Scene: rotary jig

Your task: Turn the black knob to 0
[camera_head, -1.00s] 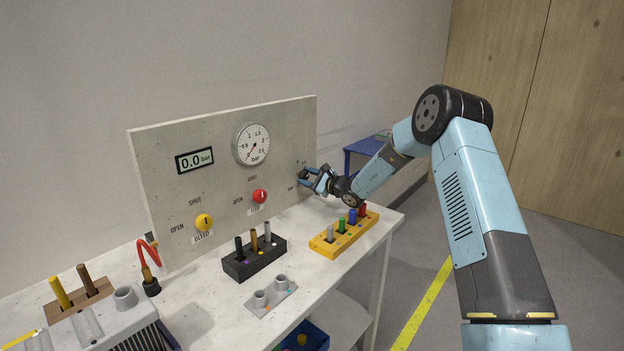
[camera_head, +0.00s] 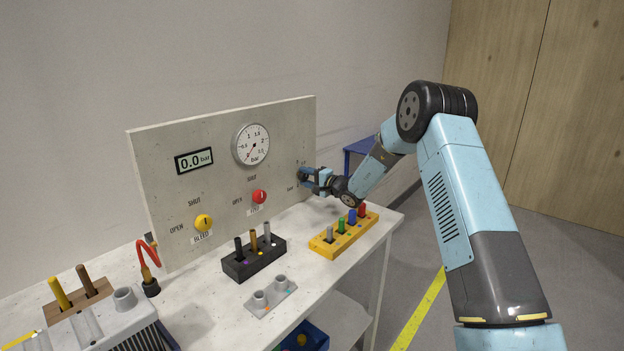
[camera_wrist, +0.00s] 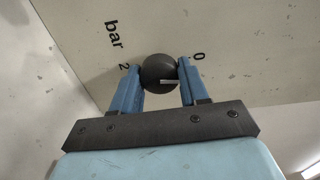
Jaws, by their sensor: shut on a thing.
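The black knob (camera_wrist: 160,70) sits on the panel between my two blue fingers in the wrist view. My gripper (camera_wrist: 160,78) is shut on it, one finger on each side. A short white mark shows low on the knob, pointing roughly sideways. The printed "0" (camera_wrist: 199,56) is beside the right finger and the "2" (camera_wrist: 124,67) beside the left finger. In the head view, my gripper (camera_head: 308,176) is at the right edge of the grey panel (camera_head: 225,155) and mostly hides the knob. The digital display (camera_head: 194,160) reads 0.0 bar.
A round gauge (camera_head: 251,144), a yellow knob (camera_head: 203,223) and a red knob (camera_head: 259,196) are on the panel. Below my gripper stands a yellow block (camera_head: 323,247) with coloured pegs. A black peg block (camera_head: 240,270) and a grey fixture (camera_head: 268,305) stand further left.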

